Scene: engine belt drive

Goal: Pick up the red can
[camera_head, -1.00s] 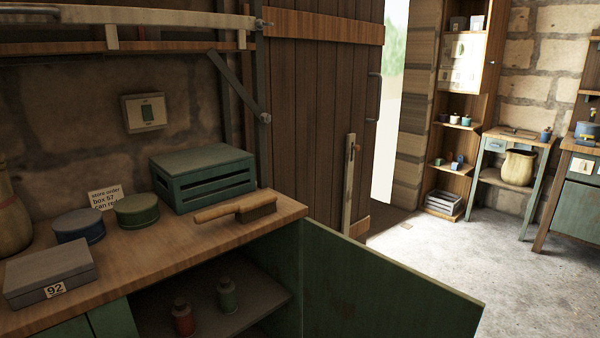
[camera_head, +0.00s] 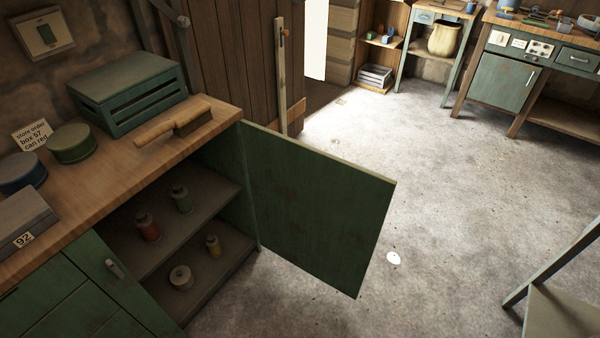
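The red can (camera_head: 148,228) stands upright on the upper shelf (camera_head: 178,238) inside the open cabinet under the wooden worktop. A green can (camera_head: 181,199) stands on the same shelf, to its right and further in. Below, on the cabinet floor, stand a yellow can (camera_head: 213,246) with a red lower part and a pale round roll-like object (camera_head: 181,278). Neither of my grippers is in view.
The cabinet's green door (camera_head: 318,213) stands wide open into the room. The worktop (camera_head: 100,185) holds a brush, a slatted crate, round tins, a box marked 92 and a note. A stool-like piece (camera_head: 560,310) stands at lower right.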

